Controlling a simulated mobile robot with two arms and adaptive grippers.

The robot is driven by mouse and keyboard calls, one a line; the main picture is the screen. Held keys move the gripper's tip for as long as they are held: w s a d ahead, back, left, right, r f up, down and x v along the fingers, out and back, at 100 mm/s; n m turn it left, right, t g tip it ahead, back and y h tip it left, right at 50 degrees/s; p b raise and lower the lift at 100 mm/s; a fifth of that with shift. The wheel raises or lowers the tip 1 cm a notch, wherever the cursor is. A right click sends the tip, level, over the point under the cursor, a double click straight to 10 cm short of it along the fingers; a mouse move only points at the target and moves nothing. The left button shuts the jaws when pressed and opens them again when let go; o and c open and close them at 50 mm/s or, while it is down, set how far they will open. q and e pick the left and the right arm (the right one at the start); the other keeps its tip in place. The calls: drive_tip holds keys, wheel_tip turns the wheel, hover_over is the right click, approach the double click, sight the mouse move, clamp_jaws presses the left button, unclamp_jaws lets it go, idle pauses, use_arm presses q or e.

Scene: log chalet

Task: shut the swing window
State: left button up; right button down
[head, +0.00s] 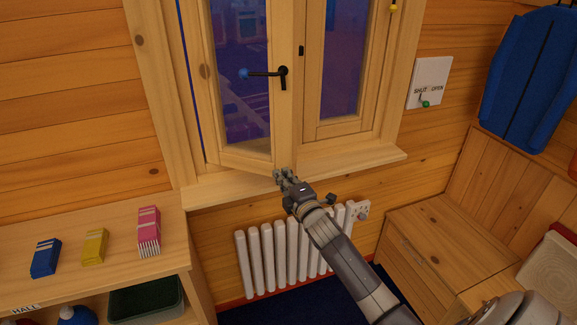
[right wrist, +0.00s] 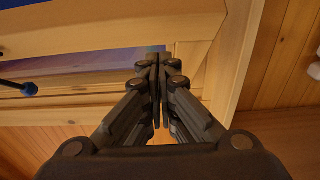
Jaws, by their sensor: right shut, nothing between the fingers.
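The swing window's left sash (head: 286,130) is a light wooden frame with bluish glass. Its lower edge slants out over the sill, so it looks ajar. A black handle (head: 265,73) with a blue knob sits on it. My right gripper (head: 281,176) is shut and empty at the sash's lower right corner; whether it touches the wood I cannot tell. My left gripper is not in view.
The right window pane (head: 337,70) stands beside the sash. The sill (head: 350,160) runs below, above a white radiator (head: 285,255). A shelf (head: 60,240) with small boxes is at lower left. A SHUT/OPEN wall plate (head: 430,80) and wooden cabinet (head: 430,225) are at right.

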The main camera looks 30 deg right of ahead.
sight(282, 160)
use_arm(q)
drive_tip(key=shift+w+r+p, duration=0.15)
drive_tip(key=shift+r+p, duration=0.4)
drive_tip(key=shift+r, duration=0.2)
use_arm(e)
drive_tip(key=shift+w+d, duration=0.55)
drive_tip(key=shift+d, duration=0.25)
drive_tip(key=shift+w+d, duration=0.5)
drive_tip(key=shift+d, duration=0.3)
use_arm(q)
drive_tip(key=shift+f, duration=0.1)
use_arm(e)
drive_tip(key=shift+d, duration=0.1)
